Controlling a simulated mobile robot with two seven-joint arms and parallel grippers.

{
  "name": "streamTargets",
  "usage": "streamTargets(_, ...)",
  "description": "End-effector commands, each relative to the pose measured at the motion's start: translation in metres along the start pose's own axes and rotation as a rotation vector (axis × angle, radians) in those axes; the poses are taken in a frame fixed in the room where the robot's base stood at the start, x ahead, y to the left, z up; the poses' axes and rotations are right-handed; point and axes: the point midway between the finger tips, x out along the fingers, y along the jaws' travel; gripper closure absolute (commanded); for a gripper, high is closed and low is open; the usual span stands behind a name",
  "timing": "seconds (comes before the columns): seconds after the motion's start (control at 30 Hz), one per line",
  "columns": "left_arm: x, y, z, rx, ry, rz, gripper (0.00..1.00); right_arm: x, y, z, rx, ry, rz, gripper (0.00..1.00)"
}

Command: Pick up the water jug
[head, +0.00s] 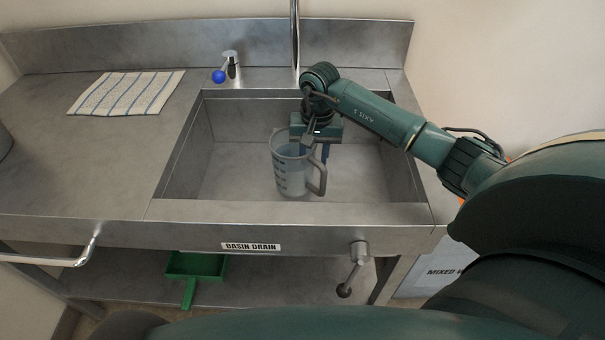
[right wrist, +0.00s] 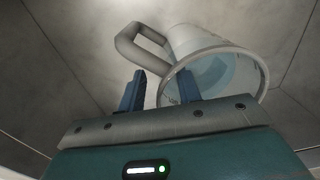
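The water jug (head: 290,170) is a clear, grey-tinted measuring jug with dark markings, upright on the floor of the steel sink basin. Its grey handle points to the right in the head view. My right gripper (head: 316,153) is at the jug's rim, on its far right side. In the right wrist view the gripper's two blue fingers (right wrist: 160,92) are apart with nothing clamped between them. One finger overlaps the open mouth of the jug (right wrist: 215,72); the other is left of the rim, below the handle (right wrist: 143,45). I cannot tell whether they touch. My left gripper is out of view.
The basin walls (head: 185,150) surround the jug, and a tall faucet (head: 295,40) rises behind. A blue-knobbed tap (head: 219,76) and a striped cloth (head: 126,93) are at back left. The left counter (head: 90,160) is mostly clear. A drain lever (head: 352,270) hangs in front.

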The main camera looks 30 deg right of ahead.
Motion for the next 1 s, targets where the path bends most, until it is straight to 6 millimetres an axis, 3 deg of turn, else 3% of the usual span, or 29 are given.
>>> streamTargets(0.33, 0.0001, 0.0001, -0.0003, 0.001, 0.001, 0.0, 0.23, 0.009, 0.0002, 0.0, -0.001, 0.0, 0.001, 0.67)
streamTargets(0.73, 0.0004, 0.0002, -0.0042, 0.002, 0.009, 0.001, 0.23, 0.0086, 0.0002, 0.0, 0.0, 0.0, 0.001, 1.0)
streamTargets(1.0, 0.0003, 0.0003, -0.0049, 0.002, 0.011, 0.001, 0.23, 0.0089, 0.0004, 0.0003, -0.001, -0.001, 0.002, 1.0)
